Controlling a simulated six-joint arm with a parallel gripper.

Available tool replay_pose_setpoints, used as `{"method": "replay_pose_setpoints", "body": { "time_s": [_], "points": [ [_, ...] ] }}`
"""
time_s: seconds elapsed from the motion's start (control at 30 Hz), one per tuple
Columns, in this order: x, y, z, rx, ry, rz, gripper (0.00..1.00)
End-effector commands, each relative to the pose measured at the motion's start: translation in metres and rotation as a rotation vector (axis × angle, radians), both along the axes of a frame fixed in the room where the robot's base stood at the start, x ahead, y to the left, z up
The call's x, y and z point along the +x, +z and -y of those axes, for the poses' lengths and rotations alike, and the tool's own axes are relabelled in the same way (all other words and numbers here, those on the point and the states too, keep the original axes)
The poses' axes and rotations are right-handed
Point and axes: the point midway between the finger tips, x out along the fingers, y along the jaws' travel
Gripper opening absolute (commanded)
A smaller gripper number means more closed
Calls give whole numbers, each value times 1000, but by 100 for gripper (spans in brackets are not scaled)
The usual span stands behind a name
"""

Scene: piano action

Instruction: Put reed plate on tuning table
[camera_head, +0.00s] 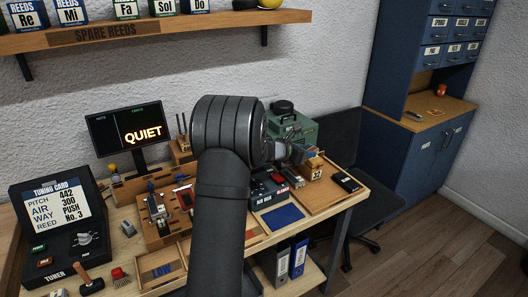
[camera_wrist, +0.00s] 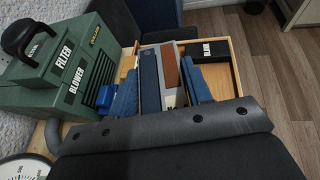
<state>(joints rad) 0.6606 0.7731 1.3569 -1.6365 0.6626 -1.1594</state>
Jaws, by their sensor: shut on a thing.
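My gripper (camera_head: 299,153) is over the right part of the bench, above the wooden tray, its blue fingers also showing in the wrist view (camera_wrist: 160,92). It is shut on a flat grey plate with a reddish-brown strip (camera_wrist: 171,72), which looks like the reed plate. The plate is small and partly hidden by the fingers in the head view. No label I can read says tuning table. A dark box labelled AIR (camera_head: 266,197) with buttons stands left of the tray, partly behind my arm.
A wooden tray (camera_head: 318,203) holds a wooden block (camera_head: 313,170) and a black block (camera_head: 346,182). A green blower (camera_wrist: 62,75) stands behind, close to my gripper. A blue pad (camera_head: 283,216) lies in front. The left bench is crowded with the tuner case (camera_head: 58,245) and tools.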

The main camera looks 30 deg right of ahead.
Motion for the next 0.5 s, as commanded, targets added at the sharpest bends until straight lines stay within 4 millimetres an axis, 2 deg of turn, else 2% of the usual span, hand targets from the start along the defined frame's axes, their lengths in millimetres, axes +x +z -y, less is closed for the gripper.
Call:
{"method": "replay_pose_setpoints", "body": {
  "time_s": [0.03, 0.2, 0.43, 0.5],
  "points": [
    [-13, -2, 19, -1, -37, 0, 16],
    [-43, -4, 58, 0, -118, 0, 16],
    [-73, -7, 92, 0, -190, -1, 16],
    [-70, -25, 88, 2, -184, -4, 16]
  ]
}}
